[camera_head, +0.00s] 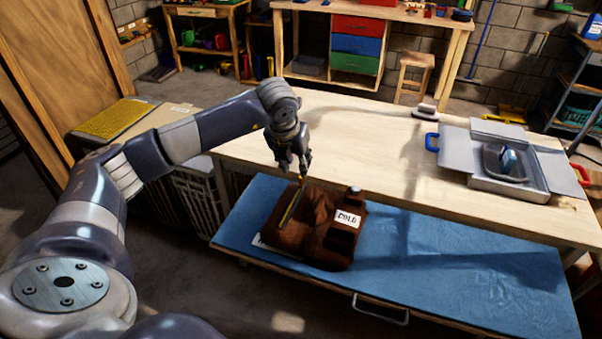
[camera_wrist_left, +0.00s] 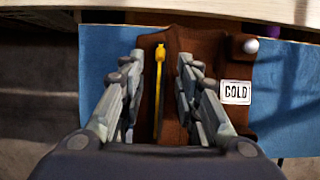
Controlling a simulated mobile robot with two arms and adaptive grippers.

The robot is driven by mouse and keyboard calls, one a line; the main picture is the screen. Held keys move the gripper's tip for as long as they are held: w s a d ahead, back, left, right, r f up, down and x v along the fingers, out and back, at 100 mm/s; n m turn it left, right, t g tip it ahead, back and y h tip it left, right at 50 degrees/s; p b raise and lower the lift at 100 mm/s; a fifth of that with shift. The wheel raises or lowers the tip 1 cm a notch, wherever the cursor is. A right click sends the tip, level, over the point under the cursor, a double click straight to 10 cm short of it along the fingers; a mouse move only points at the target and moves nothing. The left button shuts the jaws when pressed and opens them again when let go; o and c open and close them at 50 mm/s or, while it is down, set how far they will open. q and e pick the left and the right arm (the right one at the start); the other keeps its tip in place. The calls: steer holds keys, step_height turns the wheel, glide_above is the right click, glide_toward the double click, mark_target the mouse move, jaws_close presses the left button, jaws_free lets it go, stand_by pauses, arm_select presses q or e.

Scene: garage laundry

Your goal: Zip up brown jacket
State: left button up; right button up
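The brown jacket (camera_head: 318,240) lies on the blue surface, with a white label reading "COLD" on its right part. A yellow zip strip (camera_head: 291,206) runs along the jacket's left part. My left gripper (camera_head: 302,166) is above the strip's far end. In the left wrist view the jacket (camera_wrist_left: 205,45) lies below the gripper (camera_wrist_left: 158,72). Its two fingers are apart, with the yellow zip (camera_wrist_left: 159,75) showing between them and its wider yellow end near the fingertips. Whether a finger touches the zip cannot be told. My right gripper is not in view.
The blue surface (camera_head: 455,270) is clear right of the jacket. A pale wooden tabletop (camera_head: 370,135) stands behind it. An open grey case (camera_head: 505,185) with an iron-like item sits at that table's right.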

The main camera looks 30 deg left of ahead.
mark_target(301, 181)
arm_select(q)
steer(key=p+x, duration=0.1)
steer(key=x, duration=0.6)
steer(key=shift+w+f, duration=0.2)
steer(key=shift+f, duration=0.15)
steer(key=shift+c, duration=0.6)
jaws_close()
